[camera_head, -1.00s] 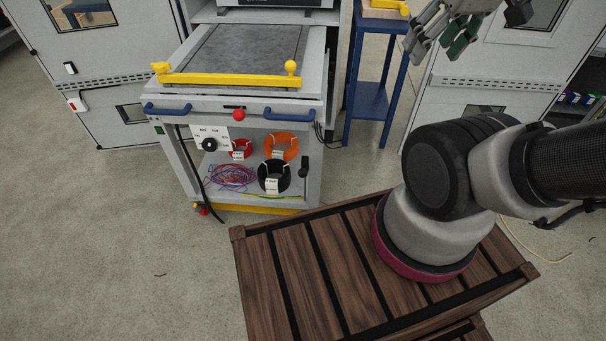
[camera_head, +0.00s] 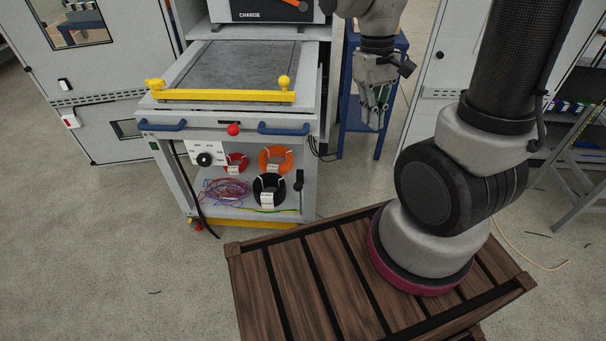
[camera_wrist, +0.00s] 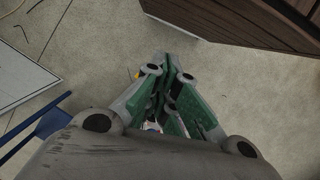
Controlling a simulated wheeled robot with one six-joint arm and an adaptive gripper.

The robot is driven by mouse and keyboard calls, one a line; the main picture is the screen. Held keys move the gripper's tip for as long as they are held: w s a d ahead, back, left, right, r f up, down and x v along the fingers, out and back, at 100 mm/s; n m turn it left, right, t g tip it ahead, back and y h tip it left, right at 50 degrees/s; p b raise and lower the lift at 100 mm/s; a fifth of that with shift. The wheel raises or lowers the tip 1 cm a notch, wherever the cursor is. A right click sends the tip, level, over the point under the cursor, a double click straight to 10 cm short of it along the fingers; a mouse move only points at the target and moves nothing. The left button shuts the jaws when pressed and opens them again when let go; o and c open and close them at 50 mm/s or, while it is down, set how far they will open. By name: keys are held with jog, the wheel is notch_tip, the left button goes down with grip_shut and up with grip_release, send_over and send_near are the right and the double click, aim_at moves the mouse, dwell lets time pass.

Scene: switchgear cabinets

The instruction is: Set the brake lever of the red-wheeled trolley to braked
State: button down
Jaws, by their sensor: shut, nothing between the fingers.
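The trolley (camera_head: 160,118) is grey with a dark top mat, and a small red wheel (camera_head: 198,226) shows at its lower left. A black lever (camera_head: 299,181) sits on its right front post; I take it as the brake lever, but its setting is too small to read. My gripper (camera_head: 373,122) points down to the right of the trolley, above and to the right of the lever and apart from it. In the wrist view, its green-padded fingers (camera_wrist: 168,75) are together and empty over the floor. The lever is not visible in that view.
A yellow bar (camera_head: 225,96), blue handles (camera_head: 283,129) and a red knob (camera_head: 233,129) are on the trolley's front. Cable coils (camera_head: 276,158) lie on its shelf. A blue stand (camera_head: 357,141) is behind my gripper. Floor at the left (camera_head: 110,250) is clear.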

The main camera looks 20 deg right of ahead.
jog(key=w+a+f+m, duration=0.1)
jog(key=w+a+f, duration=0.15)
jog(key=f, duration=0.95)
jog(key=w+a+f+m, duration=0.1)
jog(key=w+f, duration=0.3)
jog(key=f, duration=0.8)
jog(key=m+t+y, duration=0.1)
jog(key=m+t, duration=0.5)
send_over(299, 183)
jog(key=s+d, duration=0.2)
jog(key=d, duration=0.1)
notch_tip(299, 183, down, 5)
jog(key=shift+s+f, duration=0.1)
jog(key=shift+f, duration=0.1)
jog(key=x, duration=1)
jog(key=shift+a, duration=0.15)
